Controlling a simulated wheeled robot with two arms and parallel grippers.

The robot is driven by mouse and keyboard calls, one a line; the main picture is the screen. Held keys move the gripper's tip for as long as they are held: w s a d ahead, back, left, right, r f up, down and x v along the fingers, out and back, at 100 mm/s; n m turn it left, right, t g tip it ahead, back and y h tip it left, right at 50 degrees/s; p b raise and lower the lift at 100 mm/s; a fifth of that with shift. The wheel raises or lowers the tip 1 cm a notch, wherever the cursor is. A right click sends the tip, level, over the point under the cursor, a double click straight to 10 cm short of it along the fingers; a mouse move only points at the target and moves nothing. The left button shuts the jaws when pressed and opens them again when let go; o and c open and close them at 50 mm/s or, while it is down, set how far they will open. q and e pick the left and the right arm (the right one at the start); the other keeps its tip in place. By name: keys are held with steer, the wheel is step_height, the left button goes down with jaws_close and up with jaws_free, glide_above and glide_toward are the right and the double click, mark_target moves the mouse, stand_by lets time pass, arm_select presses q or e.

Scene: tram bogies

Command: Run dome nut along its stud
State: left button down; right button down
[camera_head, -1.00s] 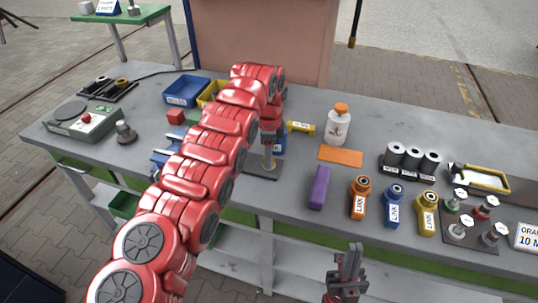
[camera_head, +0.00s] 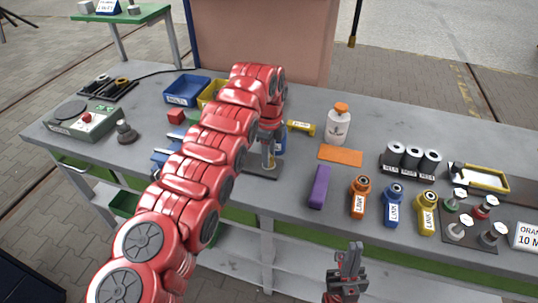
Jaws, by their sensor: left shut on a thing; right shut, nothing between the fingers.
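A metal stud (camera_head: 268,160) stands upright on a dark flat plate (camera_head: 262,172) near the middle of the bench. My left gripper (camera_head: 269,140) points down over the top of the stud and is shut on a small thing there. That thing is probably the dome nut, but the fingers hide it, so I cannot tell how far along the stud it sits. My red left arm covers the area to the left of the plate. My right gripper (camera_head: 348,260) is shut and empty, in front of the bench edge.
Right of the plate lie a purple block (camera_head: 319,187) and orange, blue and yellow links (camera_head: 426,212). Behind are an orange pad (camera_head: 340,154), a white bottle (camera_head: 338,125) and a yellow tube (camera_head: 301,128). A blue bin (camera_head: 186,91) stands back left.

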arm_select(q)
steer(key=shift+w+r, duration=0.2)
steer(key=shift+r, duration=0.05)
steer(key=c, duration=0.7)
jaws_free()
steer(key=shift+o, duration=0.9)
steer(key=shift+f, duration=0.1)
steer(key=shift+s, duration=0.1)
steer(key=shift+f, duration=0.1)
